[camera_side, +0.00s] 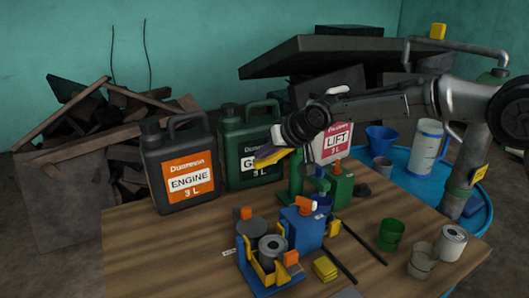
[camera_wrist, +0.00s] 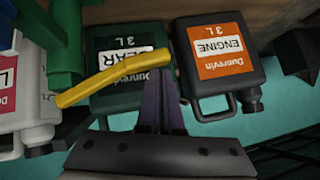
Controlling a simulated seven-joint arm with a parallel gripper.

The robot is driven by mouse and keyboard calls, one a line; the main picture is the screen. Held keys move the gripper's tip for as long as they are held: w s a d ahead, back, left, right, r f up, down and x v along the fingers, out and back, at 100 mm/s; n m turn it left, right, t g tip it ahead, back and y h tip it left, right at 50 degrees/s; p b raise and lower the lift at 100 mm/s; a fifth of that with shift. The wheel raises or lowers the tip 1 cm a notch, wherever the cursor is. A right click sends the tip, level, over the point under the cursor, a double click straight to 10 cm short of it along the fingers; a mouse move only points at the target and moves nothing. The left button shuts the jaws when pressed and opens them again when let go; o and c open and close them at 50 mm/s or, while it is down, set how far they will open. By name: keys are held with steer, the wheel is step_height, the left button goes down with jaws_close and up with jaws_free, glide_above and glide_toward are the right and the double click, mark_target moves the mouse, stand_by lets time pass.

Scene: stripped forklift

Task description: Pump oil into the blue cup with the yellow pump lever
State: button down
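The yellow pump lever (camera_side: 270,157) sticks out to the left from the green pump (camera_side: 296,175) in the side view. In the wrist view the lever (camera_wrist: 115,80) slants up to the right, its free end by my fingertips. My gripper (camera_wrist: 158,75) has its two purple fingers close together and looks shut. The fingertips meet the lower edge of the lever in the picture; I cannot tell whether they touch it. A small blue cup (camera_side: 322,203) appears beside the pump, partly hidden by the blue can in front. Its inside is not visible.
An orange-labelled engine oil can (camera_side: 180,165) and a green gear oil can (camera_side: 238,140) stand behind the lever. A white lift can (camera_side: 332,140) is by the pump. The table's left front is clear.

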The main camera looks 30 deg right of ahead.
steer(key=shift+s+f, duration=0.15)
steer(key=shift+f, duration=0.4)
steer(key=s+a+r, duration=0.1)
steer(key=s+r, duration=0.6)
steer(key=r, duration=0.5)
steer(key=shift+w+a, duration=0.1)
steer(key=s+d+r+m+t, duration=0.1)
steer(key=s+d+r, duration=0.3)
steer(key=d+r, duration=0.3)
steer(key=s+d+f+m+h, duration=0.1)
steer(key=s+d+h, duration=0.1)
steer(key=s+d, duration=0.8)
steer(key=s+d+f+n+g, duration=0.1)
steer(key=s+f+g, duration=0.1)
steer(key=s+f, duration=0.7)
steer(key=s+f+n+g, duration=0.2)
steer(key=s+f, duration=0.7)
steer(key=s, duration=0.5)
steer(key=shift+d+g, duration=0.3)
steer(key=shift+d, duration=0.1)
